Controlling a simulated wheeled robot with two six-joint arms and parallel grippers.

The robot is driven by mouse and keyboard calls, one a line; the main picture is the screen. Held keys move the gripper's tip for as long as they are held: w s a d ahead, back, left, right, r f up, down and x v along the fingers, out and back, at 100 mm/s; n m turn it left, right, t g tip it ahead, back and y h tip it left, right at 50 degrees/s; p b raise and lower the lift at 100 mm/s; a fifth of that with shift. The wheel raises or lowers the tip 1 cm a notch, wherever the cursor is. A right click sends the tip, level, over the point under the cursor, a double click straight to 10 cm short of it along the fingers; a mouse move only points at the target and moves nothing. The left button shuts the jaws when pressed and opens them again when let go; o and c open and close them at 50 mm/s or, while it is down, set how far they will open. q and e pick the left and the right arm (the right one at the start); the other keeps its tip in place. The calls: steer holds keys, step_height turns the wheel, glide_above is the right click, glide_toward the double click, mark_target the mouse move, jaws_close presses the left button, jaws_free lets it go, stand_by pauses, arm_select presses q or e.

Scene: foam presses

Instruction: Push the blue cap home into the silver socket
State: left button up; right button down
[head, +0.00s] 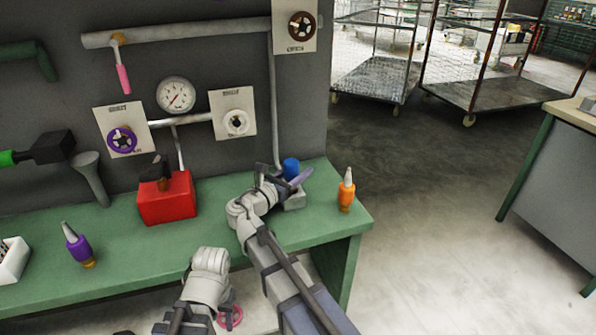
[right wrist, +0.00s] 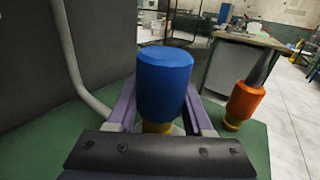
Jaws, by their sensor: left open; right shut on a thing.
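The blue cap (head: 291,167) stands upright above the silver socket (head: 294,198) near the right end of the green bench. My right gripper (head: 289,178) is shut on the blue cap. In the right wrist view the cap (right wrist: 165,82) is between the two purple fingers, one on each side. A yellow-brass part (right wrist: 158,127) shows below the cap. The socket's mouth is hidden by the gripper and cap, so I cannot tell how deep the cap sits. My left arm shows at the bottom of the head view, but its gripper's fingers do not show.
An orange bottle (head: 346,190) stands right of the socket, near the bench (head: 120,255) edge. A red box (head: 167,197) and a purple bottle (head: 76,245) are to the left. A grey wall with pipes, a gauge (head: 175,95) and valve wheels rises behind.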

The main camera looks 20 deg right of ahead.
arm_select(q)
steer(key=shift+f+b, duration=2)
steer(key=shift+f, duration=0.05)
arm_select(e)
steer(key=shift+f, duration=2)
steer(key=shift+c, duration=1.1)
jaws_free()
arm_select(q)
steer(key=shift+a, duration=0.1)
arm_select(e)
steer(key=shift+s+a, duration=0.1)
